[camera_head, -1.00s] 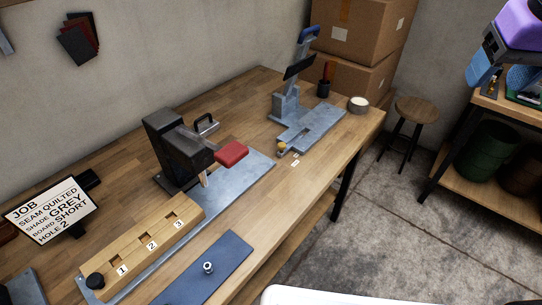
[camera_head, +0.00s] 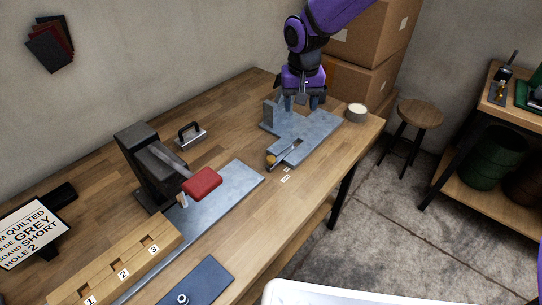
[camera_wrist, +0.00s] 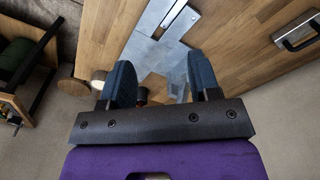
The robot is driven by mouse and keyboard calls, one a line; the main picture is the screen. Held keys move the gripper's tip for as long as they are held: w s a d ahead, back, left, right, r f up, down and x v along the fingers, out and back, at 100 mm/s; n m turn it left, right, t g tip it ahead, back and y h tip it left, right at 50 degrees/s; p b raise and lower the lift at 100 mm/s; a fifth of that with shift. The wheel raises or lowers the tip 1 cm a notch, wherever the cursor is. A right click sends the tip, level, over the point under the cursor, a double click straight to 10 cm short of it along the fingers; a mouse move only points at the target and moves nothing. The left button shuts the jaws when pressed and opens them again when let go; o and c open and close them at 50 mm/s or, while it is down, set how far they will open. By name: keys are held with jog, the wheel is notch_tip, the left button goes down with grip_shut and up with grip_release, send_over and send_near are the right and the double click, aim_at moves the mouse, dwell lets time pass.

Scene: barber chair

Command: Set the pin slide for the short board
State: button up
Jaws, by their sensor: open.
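The pin slide (camera_head: 285,151) is a bar with a brass knob (camera_head: 271,161) at its front left end, set in a channel of the grey press plate (camera_head: 318,128). Two small white labels (camera_head: 287,174) lie in front of it, too small to read. The channel also shows at the top of the wrist view (camera_wrist: 158,14). My gripper (camera_head: 302,103) is open and points down over the back of the plate, apart from the knob. It hides the press's upper parts. Its two blue fingers straddle the rear of the plate in the wrist view (camera_wrist: 163,82); nothing shows held between them.
A job sign (camera_head: 32,232) reads grey, short, hole 2. A press with a red pad (camera_head: 202,183) and a numbered wooden block (camera_head: 120,262) stand left. A white tub (camera_head: 356,113) stands right of my gripper. Boxes (camera_head: 360,85) stand behind. The bench between the presses is clear.

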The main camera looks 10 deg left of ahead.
send_over(271, 158)
notch_tip(271, 158, down, 8)
jog(key=f, duration=0.1)
jog(key=shift+g, duration=0.4)
notch_tip(271, 158, down, 11)
jog(key=shift+r, duration=0.1)
jog(key=shift+c, duration=0.3)
